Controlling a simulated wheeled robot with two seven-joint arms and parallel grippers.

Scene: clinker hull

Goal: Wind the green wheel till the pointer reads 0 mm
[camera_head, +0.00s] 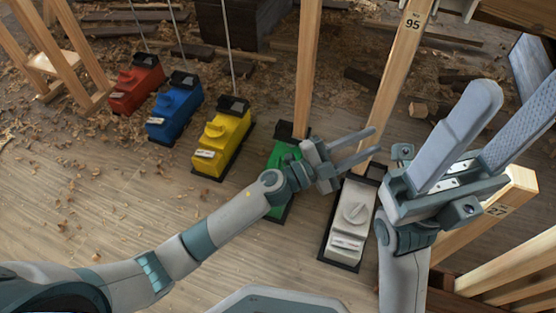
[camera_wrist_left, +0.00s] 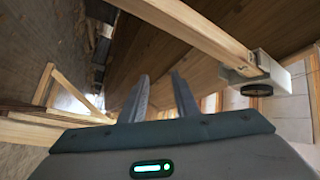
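The green unit (camera_head: 279,203) stands on the floor between the yellow and white units, mostly hidden behind my left arm and gripper. Its wheel cannot be made out, and no pointer or mm scale can be read. My left gripper (camera_head: 370,146) is open and empty, above and to the right of the green unit in the head view, its fingers pointing right. In the left wrist view its two fingers (camera_wrist_left: 161,98) stand apart with nothing between them. My right gripper (camera_head: 505,108) is open and empty at the right, raised close to the camera.
Red (camera_head: 137,84), blue (camera_head: 174,106), yellow (camera_head: 221,140) and white (camera_head: 350,222) units stand in a row, with rods or posts rising behind. A wooden post (camera_head: 402,65) marked 95 rises near both grippers. In the wrist view, a grey box (camera_wrist_left: 290,105) with a black wheel is at right.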

